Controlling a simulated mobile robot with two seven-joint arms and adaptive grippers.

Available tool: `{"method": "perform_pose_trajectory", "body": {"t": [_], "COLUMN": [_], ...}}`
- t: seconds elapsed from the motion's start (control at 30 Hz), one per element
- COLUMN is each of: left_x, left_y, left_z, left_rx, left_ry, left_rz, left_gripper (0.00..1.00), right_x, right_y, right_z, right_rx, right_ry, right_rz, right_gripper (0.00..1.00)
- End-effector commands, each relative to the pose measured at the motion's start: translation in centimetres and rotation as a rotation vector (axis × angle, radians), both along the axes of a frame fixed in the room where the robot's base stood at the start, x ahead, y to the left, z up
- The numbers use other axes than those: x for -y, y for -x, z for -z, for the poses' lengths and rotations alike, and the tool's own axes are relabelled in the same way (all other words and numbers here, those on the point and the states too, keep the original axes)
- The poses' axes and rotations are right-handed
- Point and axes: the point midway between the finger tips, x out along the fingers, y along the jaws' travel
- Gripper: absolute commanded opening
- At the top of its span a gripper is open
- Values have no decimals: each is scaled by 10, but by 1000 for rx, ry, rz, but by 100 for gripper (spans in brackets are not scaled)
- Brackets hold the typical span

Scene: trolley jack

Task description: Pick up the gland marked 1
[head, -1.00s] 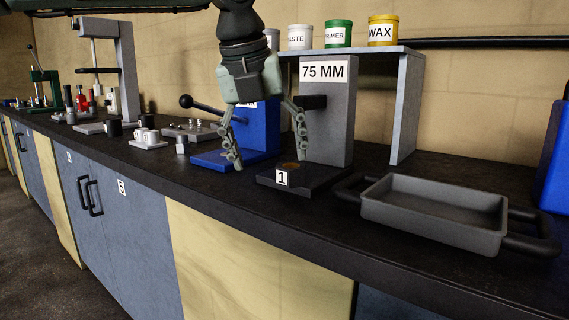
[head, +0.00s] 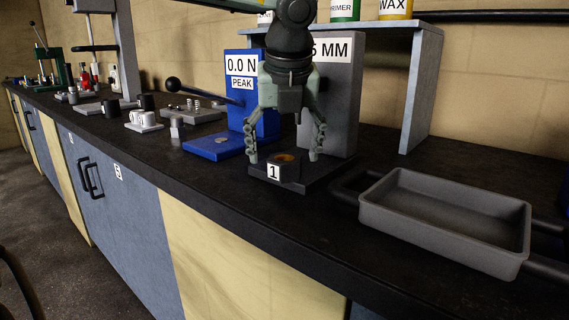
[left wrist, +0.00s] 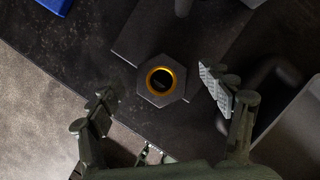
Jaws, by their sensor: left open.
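The gland marked 1 (head: 296,170) is a dark hexagonal piece with a gold-coloured ring around its bore and a white "1" label on its front. It sits on the dark base plate (head: 318,175) of the grey 75 MM stand. My left gripper (head: 284,156) points down over the gland, open and empty, with one finger at either side. In the left wrist view the gland (left wrist: 150,92) lies between the two open fingers (left wrist: 158,88), with gaps on both sides and a little beyond the fingertips. My right gripper is not in view.
The grey stand (head: 338,105) rises behind the gland. A blue press (head: 265,122) with a "0.0 N PEAK" display stands to the left. A grey tray (head: 440,228) with dark handles lies to the right. A shelf (head: 420,75) with tins is behind.

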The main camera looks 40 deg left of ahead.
Motion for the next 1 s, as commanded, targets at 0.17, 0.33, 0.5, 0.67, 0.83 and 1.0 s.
{"method": "perform_pose_trajectory", "body": {"t": [0.17,0.33,0.5,0.67,0.83,1.0], "left_x": [-1,-1,-1,-1,-1,-1], "left_y": [-2,-2,-2,-2,-2,-2], "left_z": [5,5,5,4,4,3], "left_rx": [1,1,1,1,2,5], "left_ry": [0,0,0,0,-1,-1], "left_rz": [0,0,0,0,0,1], "left_gripper": [79,73,52,32,11,0], "right_x": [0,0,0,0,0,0], "right_y": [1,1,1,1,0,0], "right_z": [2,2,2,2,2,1], "right_rx": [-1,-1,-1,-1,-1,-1], "right_ry": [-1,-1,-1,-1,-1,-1], "right_rz": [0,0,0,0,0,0], "right_gripper": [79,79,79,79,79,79]}}
